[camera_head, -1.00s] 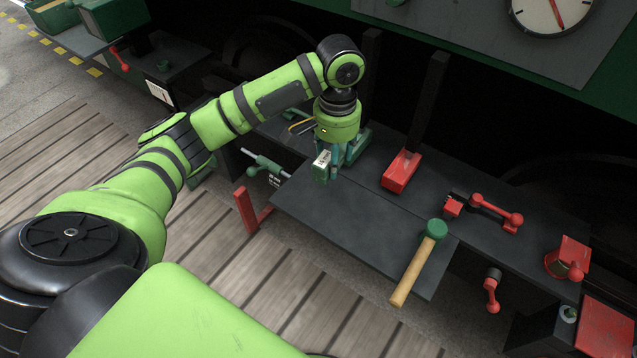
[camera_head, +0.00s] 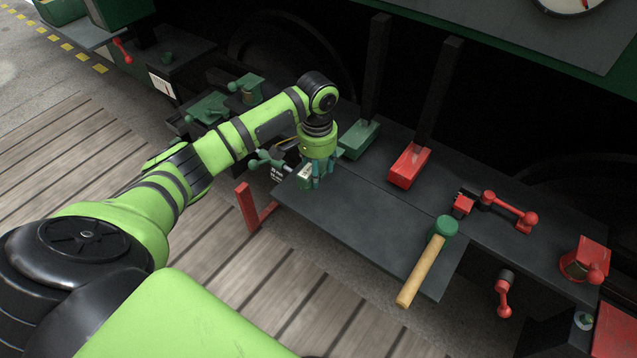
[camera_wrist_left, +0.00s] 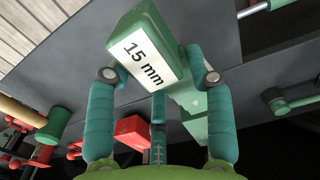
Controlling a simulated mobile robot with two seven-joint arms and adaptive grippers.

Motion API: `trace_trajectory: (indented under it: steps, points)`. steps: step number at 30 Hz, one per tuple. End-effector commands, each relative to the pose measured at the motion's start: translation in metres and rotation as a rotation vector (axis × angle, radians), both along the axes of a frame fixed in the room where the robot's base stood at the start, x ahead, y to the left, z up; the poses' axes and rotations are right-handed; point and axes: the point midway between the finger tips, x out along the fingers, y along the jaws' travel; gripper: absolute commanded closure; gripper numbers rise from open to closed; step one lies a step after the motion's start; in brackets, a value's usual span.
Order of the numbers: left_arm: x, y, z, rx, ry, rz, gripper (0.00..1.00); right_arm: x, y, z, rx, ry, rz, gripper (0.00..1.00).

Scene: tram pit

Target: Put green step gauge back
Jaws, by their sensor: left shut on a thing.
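The green step gauge (camera_wrist_left: 150,52), a green block with a white "15 mm" label, is held between the teal fingers of my left gripper (camera_wrist_left: 158,95) in the left wrist view. In the head view, my left gripper (camera_head: 318,178) points down over the left end of the dark bench (camera_head: 350,215). The gauge (camera_head: 305,172) shows there only as a small labelled piece at the fingers. I cannot tell whether it touches the bench. My right gripper is in neither current view.
Behind the gripper stand a green block (camera_head: 360,138) and a red block (camera_head: 409,165), beside dark upright posts. A hammer (camera_head: 424,268) lies across the front edge at right. A red lever (camera_head: 510,211) lies further right. The bench middle is clear.

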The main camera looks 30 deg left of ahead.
Motion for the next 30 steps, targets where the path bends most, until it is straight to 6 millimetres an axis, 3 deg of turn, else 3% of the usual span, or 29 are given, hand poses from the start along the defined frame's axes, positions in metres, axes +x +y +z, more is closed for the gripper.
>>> trace_trajectory:
  steps: [9, 13, 27, 28, 29, 30]
  points:
    - [-0.001, 0.000, -0.041, 0.001, 0.001, 0.000, 0.86, 0.000, 0.000, -0.001, 0.000, 0.000, 0.000, 0.32]
    - [0.000, 0.000, -0.053, -0.001, 0.000, 0.001, 0.86, 0.000, 0.000, 0.013, 0.000, 0.001, 0.000, 0.32]
    - [0.000, 0.000, -0.064, 0.000, -0.003, 0.000, 0.86, -0.001, 0.000, 0.011, 0.000, 0.001, 0.000, 0.32]
    - [0.000, 0.000, -0.063, 0.000, -0.003, 0.000, 0.35, 0.000, 0.000, 0.011, 0.000, 0.001, 0.000, 0.32]
    - [0.000, 0.000, -0.063, 0.000, -0.003, 0.000, 0.24, 0.000, 0.000, 0.011, 0.000, 0.001, 0.000, 0.32]
    - [0.000, 0.000, -0.063, 0.000, -0.002, 0.000, 0.24, 0.000, 0.000, 0.011, 0.000, 0.001, 0.000, 0.32]
